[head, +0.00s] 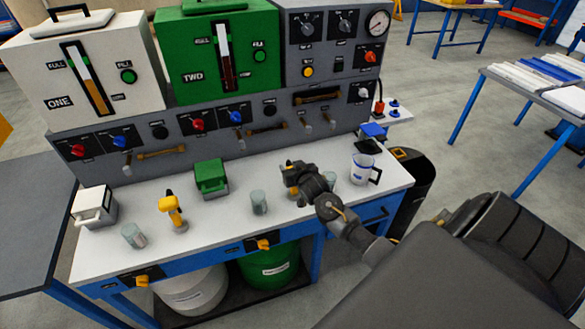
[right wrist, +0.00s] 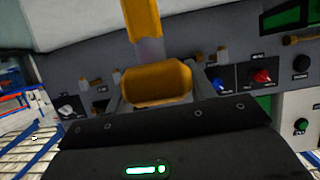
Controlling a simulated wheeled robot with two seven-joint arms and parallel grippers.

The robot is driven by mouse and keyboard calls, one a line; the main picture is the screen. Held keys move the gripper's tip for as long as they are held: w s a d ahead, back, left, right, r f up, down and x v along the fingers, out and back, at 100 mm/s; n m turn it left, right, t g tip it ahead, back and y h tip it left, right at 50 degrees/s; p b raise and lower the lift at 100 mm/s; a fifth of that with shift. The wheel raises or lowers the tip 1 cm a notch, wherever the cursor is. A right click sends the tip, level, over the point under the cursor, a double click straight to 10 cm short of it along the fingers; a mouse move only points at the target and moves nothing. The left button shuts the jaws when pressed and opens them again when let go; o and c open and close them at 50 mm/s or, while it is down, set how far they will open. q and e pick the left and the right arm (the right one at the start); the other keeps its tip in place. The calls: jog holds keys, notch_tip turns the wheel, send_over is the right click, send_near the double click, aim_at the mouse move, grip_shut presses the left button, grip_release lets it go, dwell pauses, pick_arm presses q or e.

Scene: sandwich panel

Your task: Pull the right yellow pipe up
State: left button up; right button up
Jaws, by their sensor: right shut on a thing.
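The right yellow pipe (right wrist: 157,84) fills the middle of the right wrist view, with a yellow upright part and a grey collar above its thick yellow head. My right gripper (head: 303,180) is over the white bench top (head: 225,220) in the head view. In the right wrist view its jaws (right wrist: 155,95) are shut on the yellow head. In the head view the gripper hides this pipe, so I cannot tell its height there. The left yellow pipe (head: 173,210) stands upright on the bench, untouched. My left gripper is not in view.
Clear glasses stand at the left (head: 133,236), middle (head: 259,203) and beside my right gripper (head: 329,179). A measuring jug (head: 362,170) is to its right. A green box (head: 210,178) and a white box (head: 94,207) sit further left. The grey control panel (head: 225,143) rises behind.

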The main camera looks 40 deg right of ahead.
jog(key=shift+w+d+r, duration=0.1)
jog(key=shift+w+r, duration=0.05)
jog(key=shift+r, duration=0.2)
jog(key=o, duration=1.4)
jog(key=shift+f, duration=0.1)
jog(key=b+v, duration=0.1)
jog(key=v, duration=1)
jog(key=shift+b, duration=0.4)
